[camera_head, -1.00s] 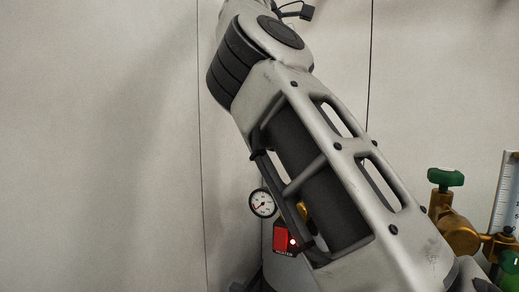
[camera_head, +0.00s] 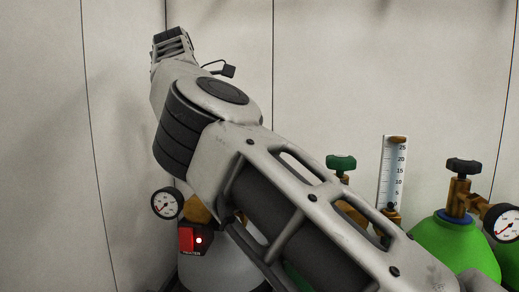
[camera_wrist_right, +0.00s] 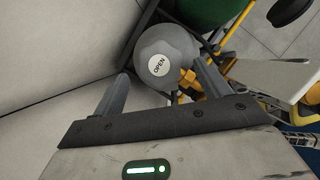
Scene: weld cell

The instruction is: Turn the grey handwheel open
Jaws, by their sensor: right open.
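The grey handwheel (camera_wrist_right: 172,47), lobed with a white OPEN label at its centre, shows in the right wrist view. My right gripper (camera_wrist_right: 160,72) is open, its two grey fingers pointing at the wheel, one toward each side of it. I cannot tell whether either finger touches the wheel. In the head view my right arm reaches from the lower right to the upper left, and I cannot make out the handwheel there. My left gripper is in neither view.
A gauge (camera_head: 167,204) and a red heater box (camera_head: 193,240) stand left of my arm. A green valve knob (camera_head: 341,163), a flow scale (camera_head: 393,170) and a bright green cylinder (camera_head: 450,250) with a black knob (camera_head: 464,166) stand right. Pale walls are behind.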

